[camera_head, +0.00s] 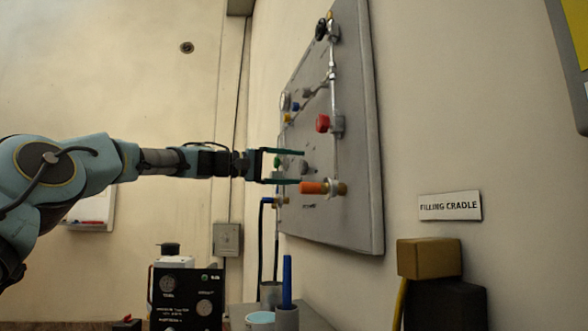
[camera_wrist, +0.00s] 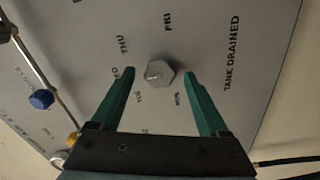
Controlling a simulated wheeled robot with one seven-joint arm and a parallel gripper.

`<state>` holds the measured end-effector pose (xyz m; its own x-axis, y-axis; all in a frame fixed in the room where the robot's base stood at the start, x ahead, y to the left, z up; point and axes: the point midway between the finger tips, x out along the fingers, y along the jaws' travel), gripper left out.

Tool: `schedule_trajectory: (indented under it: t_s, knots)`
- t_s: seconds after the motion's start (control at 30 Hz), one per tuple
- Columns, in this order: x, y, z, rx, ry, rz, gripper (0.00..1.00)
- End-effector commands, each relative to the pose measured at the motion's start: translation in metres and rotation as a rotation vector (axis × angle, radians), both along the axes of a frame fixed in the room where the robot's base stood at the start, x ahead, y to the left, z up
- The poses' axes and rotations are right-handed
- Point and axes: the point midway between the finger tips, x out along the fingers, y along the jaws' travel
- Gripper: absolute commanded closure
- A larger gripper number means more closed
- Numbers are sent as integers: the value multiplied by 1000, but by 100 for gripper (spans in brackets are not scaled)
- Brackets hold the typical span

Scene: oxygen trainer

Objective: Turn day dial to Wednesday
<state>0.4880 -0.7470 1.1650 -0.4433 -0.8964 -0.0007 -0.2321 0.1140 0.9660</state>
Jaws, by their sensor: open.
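The day dial (camera_wrist: 159,74) is a small grey hexagonal knob on the grey panel (camera_wrist: 205,35). In the wrist view, THU and FRI are printed above it, what looks like WED at its left, TUE and MON below. A pale mark shows on the knob's left part, but I cannot tell for sure which day it points to. My gripper (camera_wrist: 160,72) is open, its green fingers either side of the knob, with gaps showing on both sides. In the head view, my gripper (camera_head: 302,167) reaches level to the wall panel (camera_head: 357,100); the dial is hard to make out there.
A red knob (camera_head: 323,123) sits above my gripper and an orange handle (camera_head: 312,187) just below it. A blue knob (camera_wrist: 41,99) is on a pipe at left. Below stand a black gauge box (camera_head: 186,300) and a grey cup (camera_head: 287,318) holding a blue pen.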

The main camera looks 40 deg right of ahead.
Motion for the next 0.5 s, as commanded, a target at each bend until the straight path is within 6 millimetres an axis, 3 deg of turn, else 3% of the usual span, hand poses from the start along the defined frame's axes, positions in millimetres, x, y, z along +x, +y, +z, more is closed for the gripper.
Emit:
schedule_trajectory:
  t_s: [0.5]
  knots:
    - [40, 81, 0, 0, 1, 1, 22]
